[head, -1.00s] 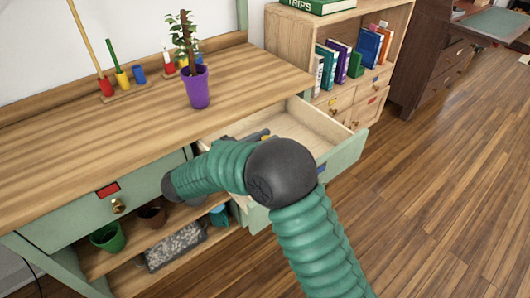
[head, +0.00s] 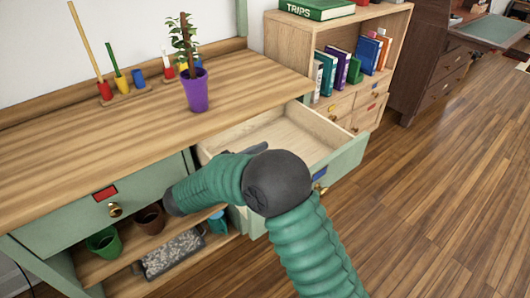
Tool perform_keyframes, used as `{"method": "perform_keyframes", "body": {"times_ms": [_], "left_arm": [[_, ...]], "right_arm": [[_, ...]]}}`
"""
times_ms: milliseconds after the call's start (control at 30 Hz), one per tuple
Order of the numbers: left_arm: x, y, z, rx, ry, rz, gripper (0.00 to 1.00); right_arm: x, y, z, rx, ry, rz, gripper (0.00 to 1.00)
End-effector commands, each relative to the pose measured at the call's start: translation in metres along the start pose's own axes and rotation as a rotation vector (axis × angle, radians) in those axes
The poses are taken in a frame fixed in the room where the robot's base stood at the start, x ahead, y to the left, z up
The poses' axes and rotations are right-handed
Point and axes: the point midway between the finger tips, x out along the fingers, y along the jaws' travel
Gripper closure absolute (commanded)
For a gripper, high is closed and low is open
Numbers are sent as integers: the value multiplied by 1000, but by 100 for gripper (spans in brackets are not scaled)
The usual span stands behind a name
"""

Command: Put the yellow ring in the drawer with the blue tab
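The drawer with the blue tab (head: 319,173) is pulled open at the right end of the green bench, and the part of its pale wooden inside (head: 300,138) that shows looks empty. My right arm crosses in front of it. I cannot make out the yellow ring. My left gripper is not in view.
A purple pot with a plant (head: 195,92) stands on the bench top (head: 130,120). A shut drawer with a red tab (head: 105,193) is at left. Pots (head: 103,241) sit on the shelf below. A bookcase (head: 390,60) stands at right.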

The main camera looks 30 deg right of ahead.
Motion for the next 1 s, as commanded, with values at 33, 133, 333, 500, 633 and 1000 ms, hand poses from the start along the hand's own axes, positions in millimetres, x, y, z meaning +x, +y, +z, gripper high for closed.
{"method": "perform_keyframes", "body": {"times_ms": [33, 133, 333, 500, 633, 1000], "left_arm": [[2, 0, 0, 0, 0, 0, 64], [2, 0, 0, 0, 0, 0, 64], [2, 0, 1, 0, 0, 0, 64], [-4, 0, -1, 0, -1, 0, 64], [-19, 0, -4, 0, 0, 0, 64], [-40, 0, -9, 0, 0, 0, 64]], "right_arm": [[-2, 0, 10, -27, -12, -8, 56], [-3, 0, 12, -29, -14, -9, 56], [-3, 0, 11, -31, -15, -9, 56], [-15, -1, -4, -30, -15, -14, 56], [-50, -1, -7, -28, -13, -16, 56], [-120, 1, -8, -16, -7, -6, 56]]}}
